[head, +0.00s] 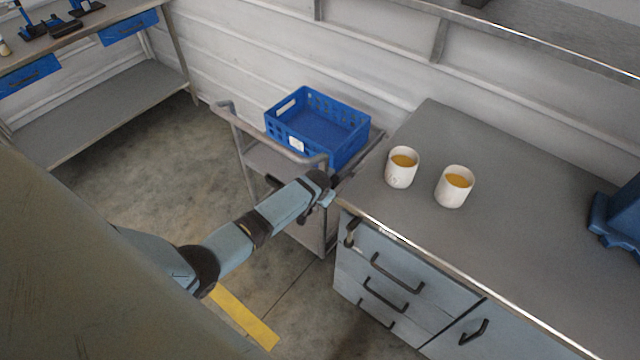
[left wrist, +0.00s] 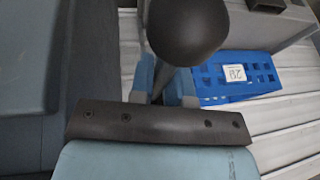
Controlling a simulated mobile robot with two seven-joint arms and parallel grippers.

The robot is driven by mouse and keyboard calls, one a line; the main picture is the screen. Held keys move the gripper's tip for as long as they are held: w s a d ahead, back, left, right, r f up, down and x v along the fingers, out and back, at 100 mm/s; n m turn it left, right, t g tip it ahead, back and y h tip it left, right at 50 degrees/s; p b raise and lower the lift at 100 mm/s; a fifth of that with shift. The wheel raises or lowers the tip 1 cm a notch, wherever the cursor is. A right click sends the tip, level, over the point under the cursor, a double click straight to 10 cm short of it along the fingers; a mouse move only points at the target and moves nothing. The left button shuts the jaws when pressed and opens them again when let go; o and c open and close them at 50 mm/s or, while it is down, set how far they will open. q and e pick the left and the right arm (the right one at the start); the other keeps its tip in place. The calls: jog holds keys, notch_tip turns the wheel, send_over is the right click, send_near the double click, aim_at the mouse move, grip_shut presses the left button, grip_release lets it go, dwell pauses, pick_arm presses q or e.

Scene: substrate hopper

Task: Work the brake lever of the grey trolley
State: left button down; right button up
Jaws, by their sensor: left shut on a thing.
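The grey trolley (head: 268,138) stands left of the counter, its push handle towards me. My left gripper (head: 328,196) is at the trolley's right front corner, beside the counter edge. In the left wrist view, my left gripper's light-blue fingers (left wrist: 164,88) are shut on the brake lever, just below its large black ball knob (left wrist: 187,30). The knob hides part of the fingers and the lever shaft. My right gripper is in neither view.
A blue crate (head: 345,151) sits on the trolley; its label also shows in the left wrist view (left wrist: 234,73). The grey counter (head: 440,130) on the right holds two white cups (head: 402,168) with yellow-orange contents. A workbench (head: 110,105) stands at left. Floor between is clear.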

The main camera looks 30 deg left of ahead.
pick_arm(q)
jog(key=shift+r, duration=0.1)
dwell(0.4)
jog(key=c, duration=1.4)
grip_release()
jog(key=v, duration=1.3)
jog(key=shift+d+r+p, duration=0.1)
jog(key=shift+r+p, duration=0.25)
jog(key=shift+r, duration=0.05)
jog(key=s+d+f+m+t+h, duration=0.2)
jog(key=s+d+f+t+h, duration=0.15)
jog(key=s+d, duration=0.75)
jog(key=s+d+r+t, duration=0.1)
jog(key=s, duration=0.3)
jog(key=s+d+r+t+h, duration=0.1)
jog(key=s, duration=0.4)
jog(key=s+d+r+t, duration=0.1)
jog(key=s+d, duration=0.1)
jog(key=s, duration=0.2)
jog(key=shift+s+r+h, duration=0.25)
jog(key=shift+r, duration=0.1)
